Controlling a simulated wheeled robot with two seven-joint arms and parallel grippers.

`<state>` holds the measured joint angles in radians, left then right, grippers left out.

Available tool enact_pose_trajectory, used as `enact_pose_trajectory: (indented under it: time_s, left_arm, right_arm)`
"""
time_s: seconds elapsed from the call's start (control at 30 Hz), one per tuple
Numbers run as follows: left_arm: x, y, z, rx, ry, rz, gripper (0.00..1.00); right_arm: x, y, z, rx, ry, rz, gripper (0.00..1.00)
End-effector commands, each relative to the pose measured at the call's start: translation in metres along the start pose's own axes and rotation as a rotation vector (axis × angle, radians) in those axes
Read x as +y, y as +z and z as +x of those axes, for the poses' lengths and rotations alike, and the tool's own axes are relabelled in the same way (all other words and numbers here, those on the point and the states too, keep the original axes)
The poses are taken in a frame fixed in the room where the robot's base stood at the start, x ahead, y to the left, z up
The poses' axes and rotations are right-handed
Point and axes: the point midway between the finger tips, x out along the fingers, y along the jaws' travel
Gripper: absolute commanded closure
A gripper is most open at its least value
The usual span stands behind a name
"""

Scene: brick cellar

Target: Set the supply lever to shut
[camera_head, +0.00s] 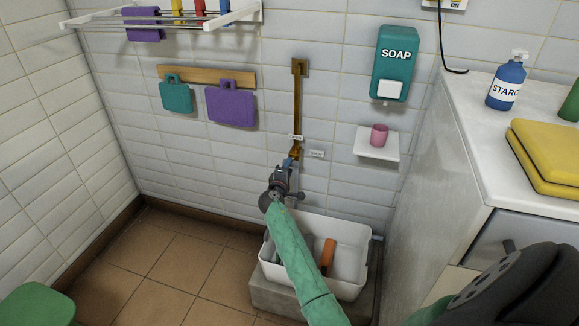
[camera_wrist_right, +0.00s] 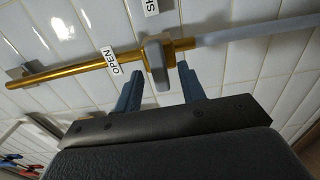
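A brass supply pipe (camera_head: 298,100) runs down the tiled wall to a valve (camera_head: 295,153). An OPEN label (camera_head: 296,137) sits beside the pipe above the valve, and a second label (camera_head: 316,154) is to the valve's right. In the right wrist view, the grey lever (camera_wrist_right: 157,62) crosses the brass pipe near the OPEN label (camera_wrist_right: 112,60); the other label (camera_wrist_right: 151,6) is partly cut off. My right gripper (camera_wrist_right: 159,74) is open, its blue fingers either side of the lever, with gaps visible. It also shows in the head view (camera_head: 288,164), just below the valve. My left gripper is out of view.
A white basin (camera_head: 345,235) with an orange-handled tool (camera_head: 327,255) stands below. A white counter (camera_head: 470,130) fills the right side.

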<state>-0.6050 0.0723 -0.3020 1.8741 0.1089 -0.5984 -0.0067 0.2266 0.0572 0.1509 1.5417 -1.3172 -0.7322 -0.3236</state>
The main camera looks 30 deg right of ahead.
Motion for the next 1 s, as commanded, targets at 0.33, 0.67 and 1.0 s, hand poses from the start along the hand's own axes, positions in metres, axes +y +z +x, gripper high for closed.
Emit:
enact_pose_trajectory:
  time_s: [0.33,0.67,1.0]
  left_arm:
    - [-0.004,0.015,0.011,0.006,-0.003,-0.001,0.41]
    - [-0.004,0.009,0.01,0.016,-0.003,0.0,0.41]
    - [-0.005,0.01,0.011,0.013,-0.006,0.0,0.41]
  right_arm:
    - [-0.001,-0.002,-0.048,0.002,-0.001,0.002,0.6]
    - [0.0,-0.002,-0.054,0.002,0.0,0.001,0.6]
    - [0.0,-0.002,-0.053,0.002,0.0,0.005,0.6]
